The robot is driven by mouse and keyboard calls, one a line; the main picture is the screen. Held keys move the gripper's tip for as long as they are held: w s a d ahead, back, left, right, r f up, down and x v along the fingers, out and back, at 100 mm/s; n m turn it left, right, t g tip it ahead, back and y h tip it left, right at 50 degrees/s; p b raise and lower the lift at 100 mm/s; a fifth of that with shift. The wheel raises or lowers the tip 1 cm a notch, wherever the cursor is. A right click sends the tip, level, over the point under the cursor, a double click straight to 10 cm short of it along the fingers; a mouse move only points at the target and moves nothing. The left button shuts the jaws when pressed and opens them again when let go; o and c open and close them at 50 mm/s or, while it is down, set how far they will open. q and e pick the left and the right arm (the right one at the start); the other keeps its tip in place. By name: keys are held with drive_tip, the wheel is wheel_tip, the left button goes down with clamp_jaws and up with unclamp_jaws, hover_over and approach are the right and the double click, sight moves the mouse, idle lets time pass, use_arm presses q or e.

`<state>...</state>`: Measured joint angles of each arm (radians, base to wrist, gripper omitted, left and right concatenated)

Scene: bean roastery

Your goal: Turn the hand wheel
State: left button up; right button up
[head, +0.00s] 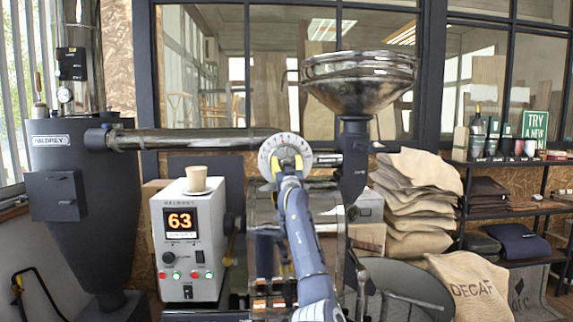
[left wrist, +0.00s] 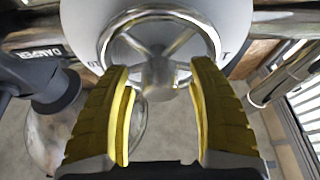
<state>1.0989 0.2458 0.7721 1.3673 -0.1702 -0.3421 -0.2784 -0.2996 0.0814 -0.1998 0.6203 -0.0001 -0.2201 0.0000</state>
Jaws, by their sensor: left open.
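The hand wheel (left wrist: 158,62) shows in the left wrist view as a shiny metal ring with spokes and a central hub, in front of a pale round dial plate (left wrist: 80,18). In the head view the dial plate (head: 267,150) has tick marks around its edge, and my gripper hides most of the wheel. My left gripper (head: 288,163) is in front of the wheel, also seen in the left wrist view (left wrist: 161,78). Its yellow-padded fingers are open, one on each side of the hub. I cannot tell whether they touch the wheel. My right gripper is not in view.
A control box (head: 187,245) reading 63, with a cup (head: 196,178) on top, stands left of the wheel. A long pipe (head: 195,140) runs left to a dark cyclone (head: 75,200). A metal hopper (head: 358,82) rises at right, near stacked sacks (head: 415,205).

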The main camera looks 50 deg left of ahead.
use_arm(q)
clamp_jaws()
idle(0.3)
